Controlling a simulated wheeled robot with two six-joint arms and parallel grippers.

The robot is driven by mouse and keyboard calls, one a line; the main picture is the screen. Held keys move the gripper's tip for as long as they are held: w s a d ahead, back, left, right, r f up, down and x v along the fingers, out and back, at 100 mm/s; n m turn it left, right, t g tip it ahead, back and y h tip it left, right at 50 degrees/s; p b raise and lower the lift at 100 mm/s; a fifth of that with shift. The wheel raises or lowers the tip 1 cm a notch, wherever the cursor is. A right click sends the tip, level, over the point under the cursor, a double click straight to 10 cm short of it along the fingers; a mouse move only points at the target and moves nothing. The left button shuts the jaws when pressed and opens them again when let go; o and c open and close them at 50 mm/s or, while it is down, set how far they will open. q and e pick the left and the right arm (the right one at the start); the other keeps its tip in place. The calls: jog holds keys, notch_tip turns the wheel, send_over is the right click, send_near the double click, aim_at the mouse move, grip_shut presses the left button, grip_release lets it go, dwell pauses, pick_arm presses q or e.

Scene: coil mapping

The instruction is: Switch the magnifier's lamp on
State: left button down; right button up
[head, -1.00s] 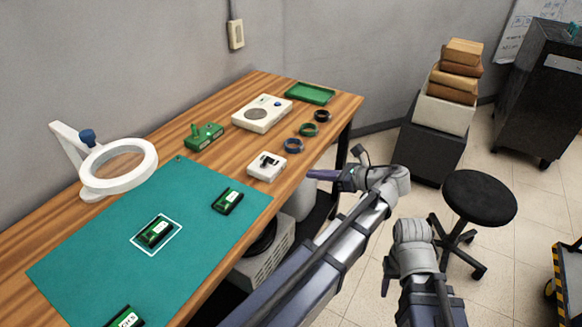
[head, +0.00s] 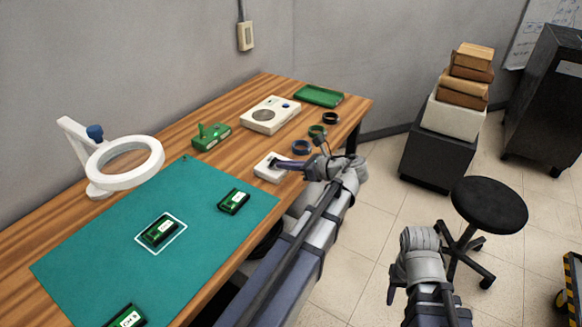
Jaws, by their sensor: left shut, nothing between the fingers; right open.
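The magnifier, a white ring (head: 98,176) on a white angled arm with a blue knob (head: 95,132), stands at the left of the workbench. I see no glow from its ring. A small white box (head: 262,172), whose dark top part showed earlier, sits near the bench's front edge. My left gripper (head: 290,164) is shut and empty, its dark purple fingers over the box and hiding part of its top. I cannot tell whether they touch it. My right arm's grey wrist shows at the lower right, with its fingers hidden.
On the workbench (head: 225,101) are a green mat (head: 95,260) with several green boards, a green device (head: 211,136), a white unit (head: 284,118), dark rings (head: 331,118) and a green tray (head: 318,95). A black stool (head: 490,204) and stacked boxes (head: 455,116) stand right.

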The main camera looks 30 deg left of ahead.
aim_at(276, 159)
dwell(0.3)
pick_arm(q)
jog(key=shift+a+r+p, duration=0.1)
jog(key=shift+r+p, duration=0.2)
jog(key=shift+p, duration=0.4)
jog(key=shift+a+r+h+p, duration=0.25)
jog(key=shift+h+p, duration=0.45)
jog(key=shift+p, duration=0.45)
jog(key=h+p, duration=0.2)
jog(key=p, duration=0.1)
jog(key=a+r+h+p, duration=0.1)
jog(key=h+p, duration=0.1)
jog(key=p, duration=0.1)
jog(key=a+r+h+p, duration=0.1)
jog(key=p, duration=0.3)
jog(key=shift+w+a+g+h, duration=0.1)
jog(key=shift+a+g+h, duration=0.2)
jog(key=shift+h, duration=0.1)
jog(key=shift+a+h+p, duration=0.1)
jog(key=shift+h+p, duration=0.3)
jog(key=shift+p, duration=0.1)
jog(key=shift+a+f, duration=0.1)
jog(key=shift+f, duration=0.15)
